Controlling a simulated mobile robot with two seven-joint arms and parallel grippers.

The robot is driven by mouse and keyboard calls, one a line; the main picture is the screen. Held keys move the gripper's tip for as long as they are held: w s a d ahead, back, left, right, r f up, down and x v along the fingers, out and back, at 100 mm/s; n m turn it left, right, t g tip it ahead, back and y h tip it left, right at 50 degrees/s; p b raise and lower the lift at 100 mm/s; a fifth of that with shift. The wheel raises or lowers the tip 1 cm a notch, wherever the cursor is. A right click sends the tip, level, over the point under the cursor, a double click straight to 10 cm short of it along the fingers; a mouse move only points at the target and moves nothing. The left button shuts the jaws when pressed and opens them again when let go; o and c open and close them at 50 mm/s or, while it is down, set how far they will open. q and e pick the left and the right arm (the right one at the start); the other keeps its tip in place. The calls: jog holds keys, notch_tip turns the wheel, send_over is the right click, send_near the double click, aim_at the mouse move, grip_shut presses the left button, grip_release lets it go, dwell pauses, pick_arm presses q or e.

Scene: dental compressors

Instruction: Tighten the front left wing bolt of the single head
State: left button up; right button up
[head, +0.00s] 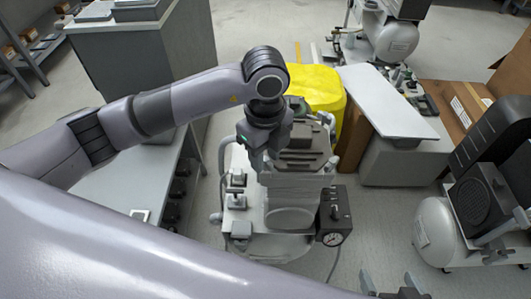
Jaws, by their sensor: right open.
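The single-head compressor (292,190) stands upright in the middle of the head view, with a ribbed dark head on top (303,155), a pale body and a round white base. A black box with a gauge (333,238) is on its right side. My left gripper (262,163) points down at the head's left edge; its fingertips are hard to make out, as is any contact. The front left wing bolt is not distinguishable and may be hidden by that gripper. My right gripper (393,288) shows only its open fingertips at the bottom edge, apart from the compressor.
A long grey bench (125,195) is at the left. A yellow object (318,88) stands behind the compressor. A pale-topped table (388,100), cardboard box (462,105) and another compressor (436,228) are at the right. Floor is free at lower right.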

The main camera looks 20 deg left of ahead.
pick_arm(q)
jog(key=shift+c, duration=0.3)
grip_shut()
